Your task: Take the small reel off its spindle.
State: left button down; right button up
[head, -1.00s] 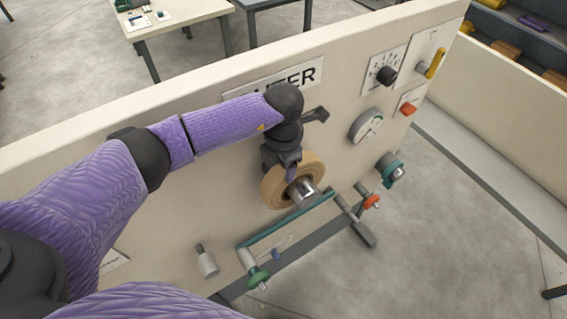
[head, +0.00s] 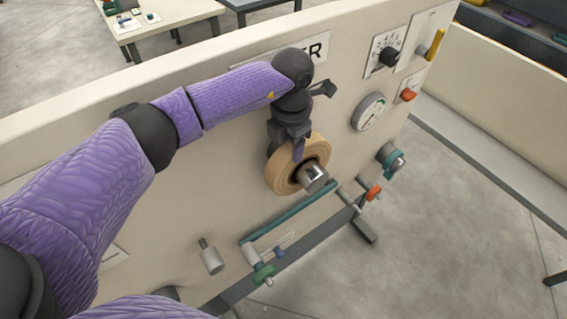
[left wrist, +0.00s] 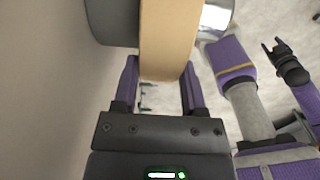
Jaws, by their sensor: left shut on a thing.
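The small reel (head: 279,177) is a tan disc on a silver spindle (head: 314,179) that sticks out of its middle, at the cream winder panel. My left gripper (head: 298,151) comes from above and is shut on the reel's rim. In the left wrist view, the fingers (left wrist: 160,88) lie on either side of the tan rim (left wrist: 168,40). The shiny spindle end (left wrist: 216,14) shows to the right of it, and a grey round part lies to its left. My right gripper (left wrist: 274,46) is small at the right of that view, away from the reel, with its fingers apart.
A teal bar with a green-knobbed crank (head: 264,273) runs below the reel. A grey peg (head: 211,257) stands out at lower left. A gauge (head: 369,112), a black dial (head: 389,57), a red knob (head: 373,193) and a teal fitting (head: 391,158) are to the right.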

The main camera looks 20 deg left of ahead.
pick_arm(q)
jog(key=shift+s+d+r+p, duration=0.1)
jog(key=shift+s+r+p, duration=0.1)
jog(key=shift+s+p, duration=0.15)
jog(key=d+p, duration=0.1)
jog(key=d, duration=0.1)
jog(key=s+d+p, duration=0.1)
jog(key=shift+d+r, duration=0.1)
jog(key=shift+d, duration=0.25)
jog(key=s+d+p, duration=0.4)
jog(key=s+d, duration=0.6)
jog(key=d, duration=0.4)
jog(key=shift+s+r+p, duration=0.35)
jog(key=shift+p, duration=0.05)
pick_arm(e)
notch_tip(320, 180, up, 7)
